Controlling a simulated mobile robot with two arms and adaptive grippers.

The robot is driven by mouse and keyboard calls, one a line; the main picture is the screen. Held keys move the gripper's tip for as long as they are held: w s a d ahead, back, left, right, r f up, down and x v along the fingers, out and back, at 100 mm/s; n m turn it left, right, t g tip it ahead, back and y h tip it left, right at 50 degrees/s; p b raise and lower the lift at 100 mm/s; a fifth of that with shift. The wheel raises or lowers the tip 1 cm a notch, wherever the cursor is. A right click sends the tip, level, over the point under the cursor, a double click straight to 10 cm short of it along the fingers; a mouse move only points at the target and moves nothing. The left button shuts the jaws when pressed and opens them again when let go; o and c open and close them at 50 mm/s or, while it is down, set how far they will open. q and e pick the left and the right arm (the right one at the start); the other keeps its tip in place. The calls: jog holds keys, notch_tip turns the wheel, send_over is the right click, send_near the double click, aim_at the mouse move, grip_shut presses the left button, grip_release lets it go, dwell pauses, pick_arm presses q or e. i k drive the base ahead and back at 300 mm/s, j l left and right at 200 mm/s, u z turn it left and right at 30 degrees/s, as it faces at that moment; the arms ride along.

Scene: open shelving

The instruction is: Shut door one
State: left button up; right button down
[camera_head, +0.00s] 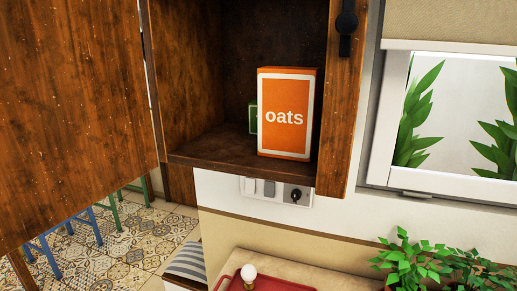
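A wooden wall cabinet (215,160) stands open in the head view. One wooden door (70,110) is swung wide open on the left, with its inner or outer face filling the left of the picture. A narrow wooden front panel (339,130) with a dark handle (346,28) is at the cabinet's right edge; I cannot tell whether it is a second door. An orange oats box (287,112) stands upright inside the cabinet, partly hiding a green item (253,118) behind it. Neither of my grippers shows in this view.
A counter (300,268) below holds a red tray (268,283) with a small white round item (249,272). Leafy plants (415,263) stand at the lower right, by a window (450,120). Wall sockets (275,191) sit below the cabinet. Blue stool legs (65,240) show beneath the open door.

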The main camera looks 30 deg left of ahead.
aim_at(76, 129)
jog(key=u, duration=1.6)
